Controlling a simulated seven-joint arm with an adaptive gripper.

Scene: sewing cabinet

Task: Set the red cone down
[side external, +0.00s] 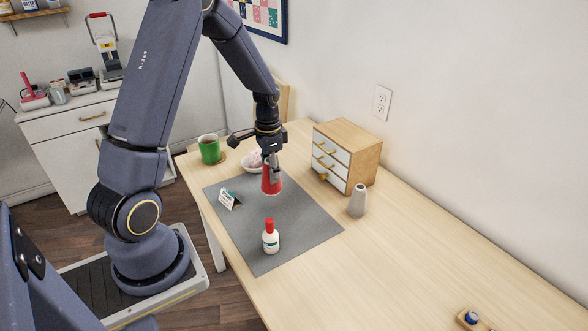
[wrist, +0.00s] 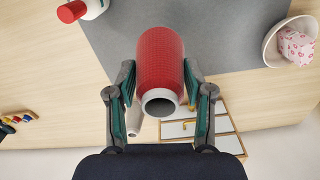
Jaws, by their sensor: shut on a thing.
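The red cone (side external: 271,184) is a thread cone with red winding, upright over the back part of the grey mat (side external: 300,222). In the wrist view the red cone (wrist: 160,55) lies between my two fingers, its grey hollow end facing the camera. My gripper (side external: 270,168) is shut on it from above; the fingers also show in the wrist view (wrist: 159,80), one on each side of the cone. I cannot tell whether the cone's base touches the mat.
A red-capped white bottle (side external: 270,238) and a small card (side external: 229,199) stand on the mat. A bowl (side external: 252,165) with a pink patterned item and a green mug (side external: 210,149) are behind. A drawer cabinet (side external: 346,157) and grey cone (side external: 358,201) stand right. The table's right front is mostly clear.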

